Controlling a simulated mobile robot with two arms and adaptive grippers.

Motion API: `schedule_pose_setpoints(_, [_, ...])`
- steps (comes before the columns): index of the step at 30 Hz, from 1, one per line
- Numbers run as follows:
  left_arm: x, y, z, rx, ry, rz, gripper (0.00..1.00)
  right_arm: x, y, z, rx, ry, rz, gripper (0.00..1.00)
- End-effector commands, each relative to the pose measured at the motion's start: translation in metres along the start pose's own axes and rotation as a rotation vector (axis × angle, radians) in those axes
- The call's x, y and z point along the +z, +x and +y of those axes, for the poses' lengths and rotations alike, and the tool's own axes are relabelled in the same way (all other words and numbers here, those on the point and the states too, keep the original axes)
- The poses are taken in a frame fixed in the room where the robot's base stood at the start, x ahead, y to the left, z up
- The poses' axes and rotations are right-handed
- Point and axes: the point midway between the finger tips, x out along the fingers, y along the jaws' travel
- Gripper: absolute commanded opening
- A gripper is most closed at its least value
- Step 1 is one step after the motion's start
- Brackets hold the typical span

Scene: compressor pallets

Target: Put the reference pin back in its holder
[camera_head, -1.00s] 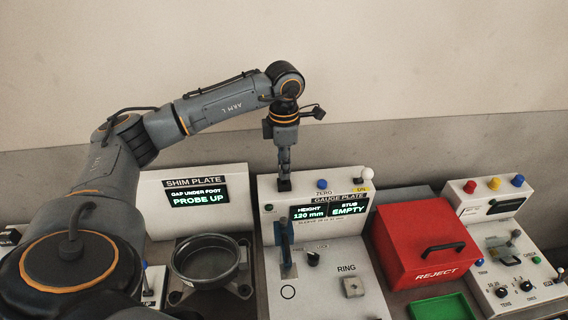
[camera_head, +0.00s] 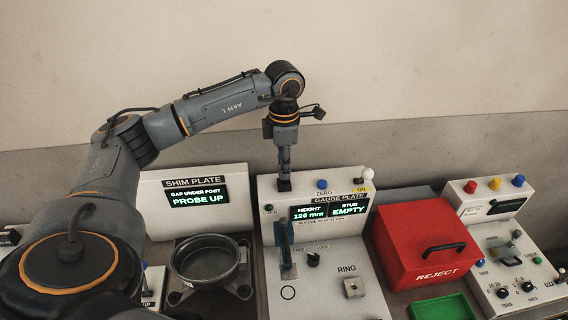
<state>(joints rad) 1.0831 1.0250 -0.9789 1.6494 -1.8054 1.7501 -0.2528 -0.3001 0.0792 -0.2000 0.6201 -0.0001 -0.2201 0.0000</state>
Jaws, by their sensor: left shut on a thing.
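My left gripper (camera_head: 284,177) points straight down at the back edge of the gauge plate station (camera_head: 335,262), left of its displays. Its narrow fingers are shut on a small dark piece at the panel's top edge, which I take to be the reference pin (camera_head: 284,186). The pin is mostly hidden by the fingers, and I cannot tell whether it sits in its holder or just above it. The holder cannot be made out separately. My right gripper is not in view.
The shim plate station (camera_head: 160,222) with a round metal dish (camera_head: 205,262) is to the left. A blue-backed lever (camera_head: 286,250) stands on the gauge plate. A red reject box (camera_head: 420,240), a green tray (camera_head: 442,308) and a white control box (camera_head: 505,250) are to the right.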

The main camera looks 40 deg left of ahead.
Motion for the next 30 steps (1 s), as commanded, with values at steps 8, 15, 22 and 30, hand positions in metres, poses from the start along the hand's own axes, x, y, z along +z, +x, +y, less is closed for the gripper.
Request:
schedule_pose_setpoints(8, [0.000,0.007,0.000,0.000,0.000,0.000,0.00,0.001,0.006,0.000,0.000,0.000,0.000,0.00])
schedule_pose_setpoints(15, [0.000,0.013,0.000,0.000,0.000,0.000,0.00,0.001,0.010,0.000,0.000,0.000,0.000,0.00])
schedule_pose_setpoints(22, [0.000,0.019,0.000,0.000,0.000,0.000,0.00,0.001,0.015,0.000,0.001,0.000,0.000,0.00])
schedule_pose_setpoints(30, [0.000,0.026,0.000,0.000,0.000,0.000,0.00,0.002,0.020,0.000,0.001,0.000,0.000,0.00])
